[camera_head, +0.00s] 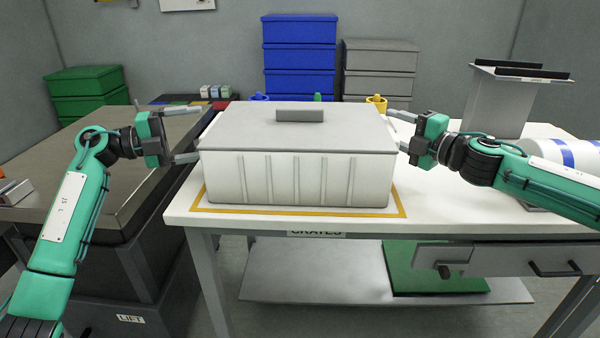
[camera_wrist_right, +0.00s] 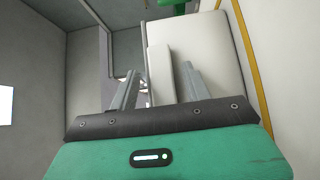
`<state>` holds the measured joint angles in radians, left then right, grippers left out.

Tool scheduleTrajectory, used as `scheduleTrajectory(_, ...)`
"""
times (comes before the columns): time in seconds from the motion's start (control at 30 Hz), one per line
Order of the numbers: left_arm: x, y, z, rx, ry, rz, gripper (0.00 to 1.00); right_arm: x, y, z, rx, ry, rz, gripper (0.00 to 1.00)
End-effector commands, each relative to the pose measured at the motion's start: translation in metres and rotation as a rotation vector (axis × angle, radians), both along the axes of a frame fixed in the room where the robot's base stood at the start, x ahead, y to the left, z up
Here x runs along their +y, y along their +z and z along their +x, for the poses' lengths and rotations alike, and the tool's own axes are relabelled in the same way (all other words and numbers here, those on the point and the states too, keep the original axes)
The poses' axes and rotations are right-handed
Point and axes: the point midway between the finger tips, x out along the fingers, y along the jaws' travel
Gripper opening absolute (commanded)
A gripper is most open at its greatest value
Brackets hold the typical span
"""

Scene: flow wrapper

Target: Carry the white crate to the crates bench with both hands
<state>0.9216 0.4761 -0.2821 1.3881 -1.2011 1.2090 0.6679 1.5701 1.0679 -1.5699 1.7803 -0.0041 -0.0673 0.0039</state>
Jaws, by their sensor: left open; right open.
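The white crate (camera_head: 300,180) with a grey lid and a darker lid block sits on the white bench labelled CRATES (camera_head: 480,215), inside a yellow outline. My left gripper (camera_head: 192,132) is open at the crate's upper left end. My right gripper (camera_head: 398,130) is open at its upper right end. In the right wrist view the two fingers of my right gripper (camera_wrist_right: 158,85) stand apart, with the crate (camera_wrist_right: 212,55) behind them. Whether the fingers touch the crate is hard to tell.
A dark-topped lift table (camera_head: 120,185) stands left of the bench. Blue bins (camera_head: 300,55), grey bins (camera_head: 380,70) and green bins (camera_head: 85,90) are stacked behind. A grey stand (camera_head: 497,105) and a white roll with blue bands (camera_head: 565,152) are at the right.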

Motion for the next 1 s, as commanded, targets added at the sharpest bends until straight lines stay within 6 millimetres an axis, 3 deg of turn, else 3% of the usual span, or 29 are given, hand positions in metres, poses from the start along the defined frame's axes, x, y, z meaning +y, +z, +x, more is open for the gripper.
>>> scheduleTrajectory(0.3, 0.067, -0.001, -0.016, 0.000, 0.005, 0.002, 0.85, 0.000, 0.000, 0.000, 0.000, 0.000, 0.000, 0.49)
scheduleTrajectory(0.5, 0.094, 0.000, -0.024, 0.000, 0.004, 0.001, 0.85, 0.000, 0.000, 0.000, 0.000, 0.000, 0.000, 0.49)
scheduleTrajectory(0.9, 0.102, 0.000, -0.026, 0.000, 0.002, 0.000, 0.85, 0.000, 0.000, 0.000, 0.000, 0.000, 0.000, 0.49)
scheduleTrajectory(1.0, 0.102, 0.000, -0.026, 0.000, 0.002, 0.000, 0.85, 0.000, 0.000, 0.000, 0.000, 0.000, 0.000, 0.68)
